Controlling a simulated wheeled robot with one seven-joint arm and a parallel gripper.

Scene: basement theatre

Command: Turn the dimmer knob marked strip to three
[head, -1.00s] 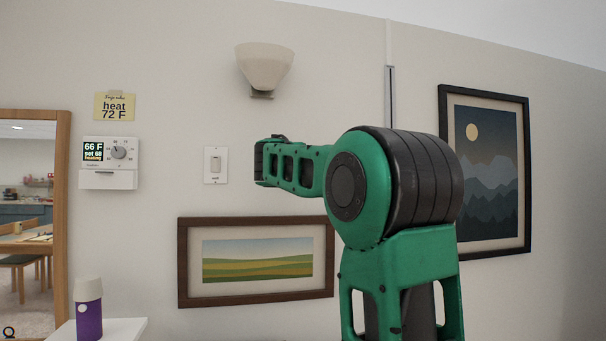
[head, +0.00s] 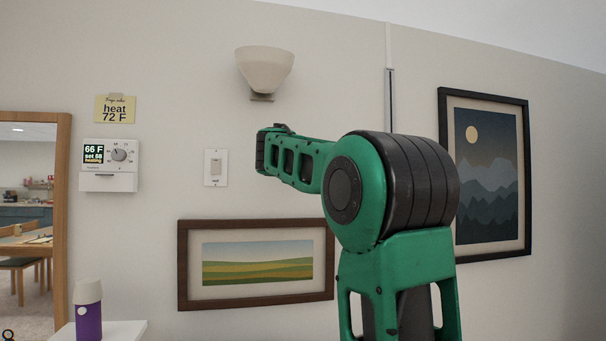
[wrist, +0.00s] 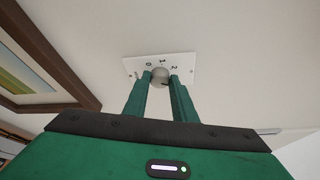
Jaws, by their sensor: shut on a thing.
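In the wrist view a pale plate (wrist: 188,63) is fixed to the wall, with the numerals 0, 1 and 2 readable around a round grey knob (wrist: 160,76). A 3 is not visible, and the small lettering at the plate's left is too small to read. My gripper (wrist: 160,79) is shut on the knob, one green finger on each side. A short dark mark shows at the knob's lower right. In the head view my arm hides the knob and its plate; the gripper cannot be seen there.
A light switch (head: 216,168), thermostat (head: 108,163) and yellow note (head: 115,109) are on the wall left of my arm. A wall lamp (head: 265,70) is above, a landscape picture (head: 190,265) below, and a mountain picture (head: 526,180) right. A purple bottle (head: 88,318) stands at lower left.

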